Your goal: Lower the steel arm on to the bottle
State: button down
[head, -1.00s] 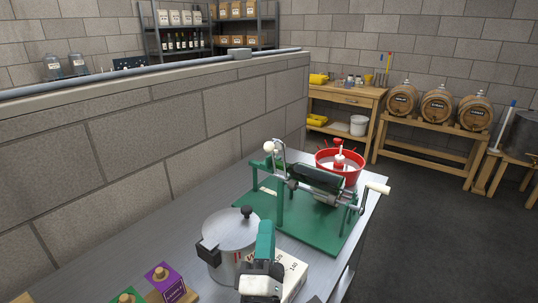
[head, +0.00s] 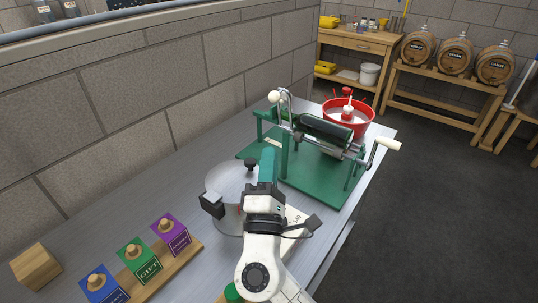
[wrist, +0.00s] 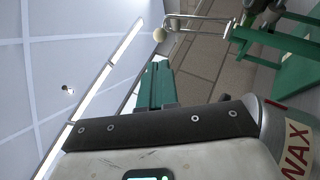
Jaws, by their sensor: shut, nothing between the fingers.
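A dark green bottle (head: 324,130) lies on its side in a green stand (head: 322,180) on the steel table. The steel arm (head: 285,108) stands raised at the bottle's left end and ends in a cream ball knob (head: 273,97). In the wrist view the arm (wrist: 195,18) and its knob (wrist: 159,35) show at the top, apart from my fingers. My gripper (head: 267,160) is shut and empty, its teal fingers in front of the stand's left side, beside the pot. The fingers also show in the wrist view (wrist: 155,88).
A lidded steel pot (head: 228,185) stands close to my gripper's left, partly hidden by it. A red bowl (head: 347,116) is behind the stand, and a crank with a pale handle (head: 388,144) sticks out right. Coloured blocks (head: 140,258) stand front left.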

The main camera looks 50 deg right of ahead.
jog(key=p, duration=0.3)
send_near(273, 101)
jog(key=x, duration=0.5)
jog(key=shift+d+r, duration=0.1)
jog(key=shift+d, duration=0.1)
jog(key=shift+w+d+r+p, duration=0.2)
jog(key=shift+w+d+p, duration=0.25)
jog(key=shift+d, duration=0.15)
